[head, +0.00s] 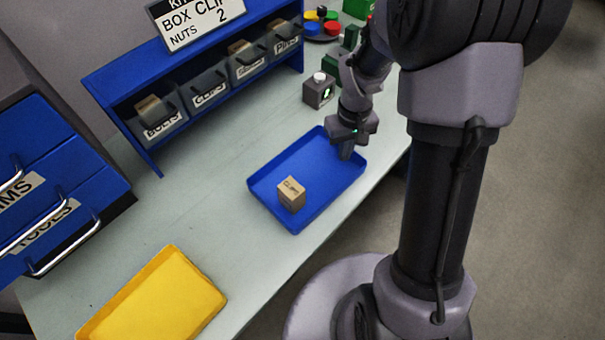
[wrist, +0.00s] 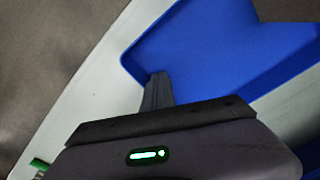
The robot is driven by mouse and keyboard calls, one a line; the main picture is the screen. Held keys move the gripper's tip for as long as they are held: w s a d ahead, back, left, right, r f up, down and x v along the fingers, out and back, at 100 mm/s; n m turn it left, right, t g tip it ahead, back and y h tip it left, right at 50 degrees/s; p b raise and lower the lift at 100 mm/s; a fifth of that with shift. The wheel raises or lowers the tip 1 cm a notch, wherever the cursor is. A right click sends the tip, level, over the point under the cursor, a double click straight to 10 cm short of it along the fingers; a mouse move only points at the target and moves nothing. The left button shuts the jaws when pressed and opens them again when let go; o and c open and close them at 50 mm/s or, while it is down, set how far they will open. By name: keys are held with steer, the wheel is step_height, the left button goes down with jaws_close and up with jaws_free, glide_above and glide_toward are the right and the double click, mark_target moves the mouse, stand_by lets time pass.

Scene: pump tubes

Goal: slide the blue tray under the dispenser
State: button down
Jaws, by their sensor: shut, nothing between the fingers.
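My gripper (head: 346,154) is shut and empty, pointing down at the tray's far right corner area. In the wrist view the shut fingers (wrist: 157,80) overlap the edge of the blue tray (wrist: 220,45); I cannot tell whether they touch it.
A yellow tray (head: 160,300) lies at the near left. A blue shelf (head: 120,80) with labelled grey bins stands along the back, under a sign (head: 195,20). Blue drawers (head: 50,190) stand at left. Bare bench (head: 190,200) lies between the trays.

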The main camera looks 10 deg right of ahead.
steer(key=shift+w+d+p, duration=0.35)
steer(key=shift+w+d, duration=0.35)
steer(key=shift+d, duration=0.25)
steer(key=shift+w+d+p, duration=0.3)
steer(key=shift+w+d, duration=0.4)
steer(key=shift+d, duration=0.25)
steer(key=shift+w+d+p, duration=0.35)
steer(key=shift+w+d, duration=0.35)
steer(key=shift+d, duration=0.25)
steer(key=shift+w+d+p, duration=0.4)
steer(key=shift+w+d, duration=0.3)
steer(key=shift+d, duration=0.25)
steer(key=shift+w+d+p, duration=0.35)
steer(key=shift+w+d, duration=0.3)
steer(key=shift+d, duration=0.25)
steer(key=shift+w+d+p, duration=0.4)
steer(key=shift+w+d, duration=0.3)
steer(key=shift+d, duration=0.35)
steer(key=w+d+p, duration=0.1)
steer(key=d, duration=0.1)
steer(key=w+d+p, duration=0.1)
steer(key=w+d, duration=0.1)
steer(key=shift+w+d, duration=0.55)
steer(key=shift+d, duration=0.2)
